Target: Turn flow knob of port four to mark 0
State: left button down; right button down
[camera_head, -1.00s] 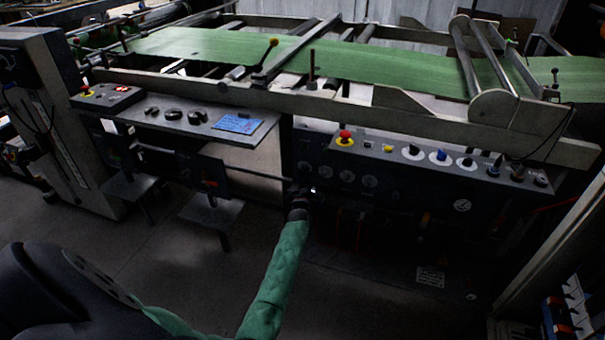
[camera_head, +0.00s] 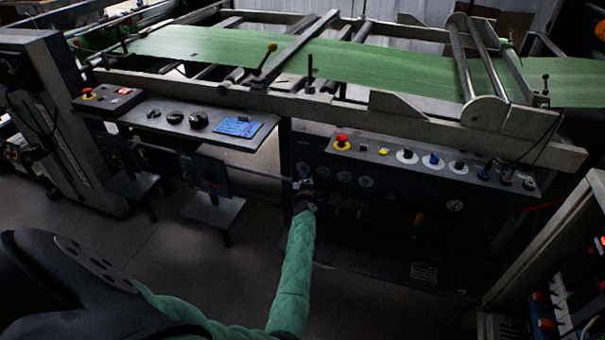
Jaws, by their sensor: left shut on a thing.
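My left gripper (camera_head: 304,185) reaches up to the left end of the dark control panel (camera_head: 400,195) under the machine's long beam. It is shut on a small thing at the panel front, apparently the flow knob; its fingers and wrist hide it. A row of small round dials (camera_head: 344,177) runs along the panel face just right of and above the gripper. Their marks and numbers are too small to read, so I cannot tell the knob's setting. My right gripper is not in view.
A red emergency button (camera_head: 341,141) on yellow and several knobs line the panel's sloped top. A shelf with dark knobs and a blue label (camera_head: 239,127) stands to the left. Green sheet (camera_head: 400,70) runs above. The floor (camera_head: 180,265) in front is open.

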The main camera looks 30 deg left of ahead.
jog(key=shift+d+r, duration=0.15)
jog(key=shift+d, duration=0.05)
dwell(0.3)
pick_arm(q)
jog(key=c, duration=1.3)
grip_release()
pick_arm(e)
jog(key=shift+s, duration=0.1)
